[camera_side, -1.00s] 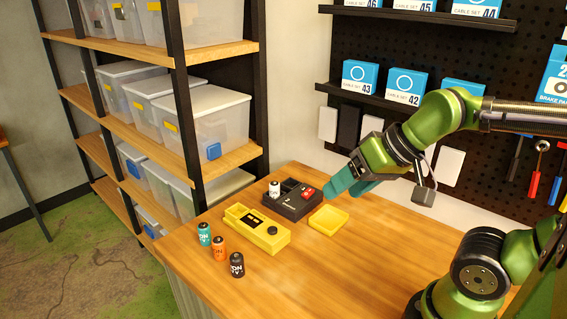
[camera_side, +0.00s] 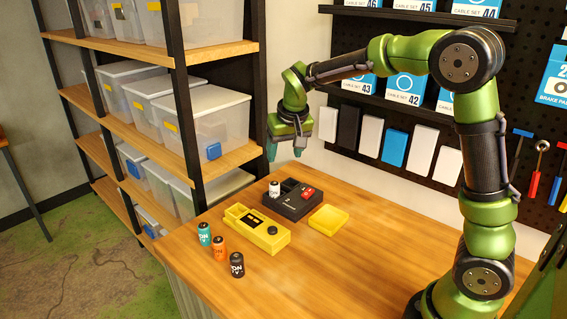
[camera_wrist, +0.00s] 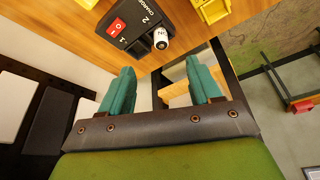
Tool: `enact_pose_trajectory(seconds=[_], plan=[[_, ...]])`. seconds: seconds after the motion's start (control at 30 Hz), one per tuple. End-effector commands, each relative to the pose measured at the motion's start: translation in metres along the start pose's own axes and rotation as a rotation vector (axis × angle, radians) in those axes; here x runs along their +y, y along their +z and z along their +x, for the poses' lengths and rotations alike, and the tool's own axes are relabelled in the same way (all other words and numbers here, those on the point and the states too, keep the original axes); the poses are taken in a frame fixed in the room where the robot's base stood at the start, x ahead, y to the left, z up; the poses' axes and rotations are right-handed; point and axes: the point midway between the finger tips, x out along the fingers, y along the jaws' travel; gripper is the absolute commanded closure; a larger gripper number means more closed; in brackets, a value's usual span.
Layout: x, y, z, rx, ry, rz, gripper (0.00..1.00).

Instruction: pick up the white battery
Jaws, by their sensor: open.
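The white battery (camera_side: 274,188) stands upright in the left part of the black charger (camera_side: 292,207) on the wooden table. In the wrist view the white battery (camera_wrist: 161,39) sits at the end of the charger (camera_wrist: 130,27), beyond my fingertips. My gripper (camera_side: 285,152) is above and behind the charger, pointing down, with its teal fingers apart. In the wrist view my gripper (camera_wrist: 159,80) is open and empty, and touches nothing.
A yellow device (camera_side: 257,231) with an open compartment lies in front of the charger. Its yellow cover (camera_side: 328,218) lies to the right. Teal (camera_side: 204,234), orange (camera_side: 219,248) and black (camera_side: 237,264) batteries stand at the table's left edge. The right of the table is clear.

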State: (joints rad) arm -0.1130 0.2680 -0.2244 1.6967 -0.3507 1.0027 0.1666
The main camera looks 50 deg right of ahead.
Motion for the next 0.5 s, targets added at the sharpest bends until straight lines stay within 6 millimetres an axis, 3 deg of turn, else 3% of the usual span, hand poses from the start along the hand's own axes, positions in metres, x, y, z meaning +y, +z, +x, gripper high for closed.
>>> enact_pose_trajectory(seconds=[0.1, 0.17, 0.5], plan=[[0.002, -0.021, -0.006, 0.042, 0.021, 0.019, 0.37], [0.003, -0.023, -0.004, 0.047, 0.026, 0.029, 0.37], [0.005, -0.024, 0.064, 0.041, 0.027, 0.034, 0.37]])
